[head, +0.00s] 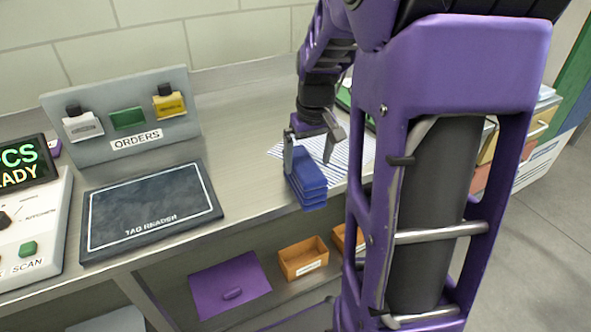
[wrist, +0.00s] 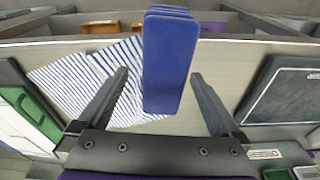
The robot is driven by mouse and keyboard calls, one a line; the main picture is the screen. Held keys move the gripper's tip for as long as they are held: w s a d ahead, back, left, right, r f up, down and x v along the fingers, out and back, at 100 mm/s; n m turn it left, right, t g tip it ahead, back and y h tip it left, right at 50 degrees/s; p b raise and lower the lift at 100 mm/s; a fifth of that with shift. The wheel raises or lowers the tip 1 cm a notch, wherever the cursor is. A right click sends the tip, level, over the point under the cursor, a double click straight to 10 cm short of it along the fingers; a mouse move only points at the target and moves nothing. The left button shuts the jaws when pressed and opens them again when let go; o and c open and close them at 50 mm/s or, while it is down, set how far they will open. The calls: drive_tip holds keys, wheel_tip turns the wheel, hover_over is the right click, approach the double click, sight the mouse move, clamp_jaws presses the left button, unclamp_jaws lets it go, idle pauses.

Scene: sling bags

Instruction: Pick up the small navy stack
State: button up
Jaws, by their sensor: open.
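The small navy stack (head: 306,180) is several blue slabs piled together at the front edge of the metal counter. In the wrist view the navy stack (wrist: 170,62) stands between the two fingers, with clear space on both sides. My gripper (head: 309,160) is open, its fingers reaching down around the far part of the stack in the head view. In the wrist view my gripper (wrist: 158,80) shows both fingers apart from the stack. I cannot tell how deep the fingers sit along it.
Striped sheets (head: 343,155) lie beside the stack. The tag reader mat (head: 150,210) is to the left, with the orders board (head: 90,140) behind it. Below the counter are a purple panel (head: 228,284) and an orange bin (head: 303,260). Bare counter lies between mat and stack.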

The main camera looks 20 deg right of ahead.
drive_tip(key=f, duration=0.3)
drive_tip(key=f+b, duration=0.1)
drive_tip(key=f, duration=0.1)
drive_tip(key=shift+w+a, duration=0.25)
drive_tip(key=shift+w, duration=0.15)
drive_tip(key=c, duration=1.5)
